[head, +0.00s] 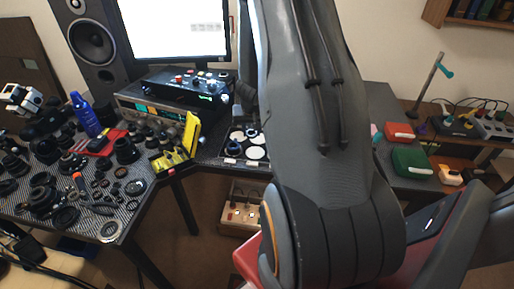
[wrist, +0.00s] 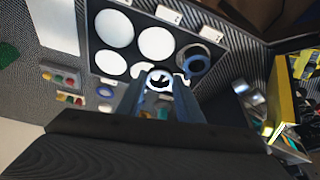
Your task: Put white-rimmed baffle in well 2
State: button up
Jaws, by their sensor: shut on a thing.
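In the wrist view, my gripper (wrist: 160,88) is shut on a small dark round part with a white rim, the white-rimmed baffle (wrist: 160,74). It is held over the near edge of a dark tray (wrist: 135,50) with round white wells. Three wells show white and empty: one at the upper left (wrist: 114,28), one in the middle (wrist: 155,43) and one at the lower left (wrist: 110,63). A blue-rimmed dark ring (wrist: 193,62) sits at the tray's right. The well numbers are not readable. In the head view the tray (head: 262,139) shows partly; my arm hides the gripper.
A small blue ring (wrist: 105,90) lies just below the tray. A yellow holder (wrist: 285,105) stands at the right. In the head view, the left bench (head: 125,215) is crowded with lens parts. Green (head: 411,161) and red (head: 399,132) cases lie at the right.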

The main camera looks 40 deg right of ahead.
jog(key=shift+s+d+r, duration=0.1)
jog(key=shift+s+d, duration=0.15)
jog(key=shift+d, duration=0.35)
jog(key=shift+d+f, duration=0.15)
jog(key=shift+f, duration=0.1)
jog(key=b, duration=0.6)
send_over(255, 152)
jog(key=s+a, duration=0.1)
notch_tip(255, 152, down, 5)
jog(key=shift+s+f, duration=0.1)
jog(key=shift+s, duration=0.05)
jog(key=shift+f+b, duration=1.5)
jog(key=shift+f, duration=0.6)
jog(key=shift+f, duration=0.1)
jog(key=shift+f, duration=0.15)
jog(key=o, duration=0.7)
jog(key=shift+r, duration=0.2)
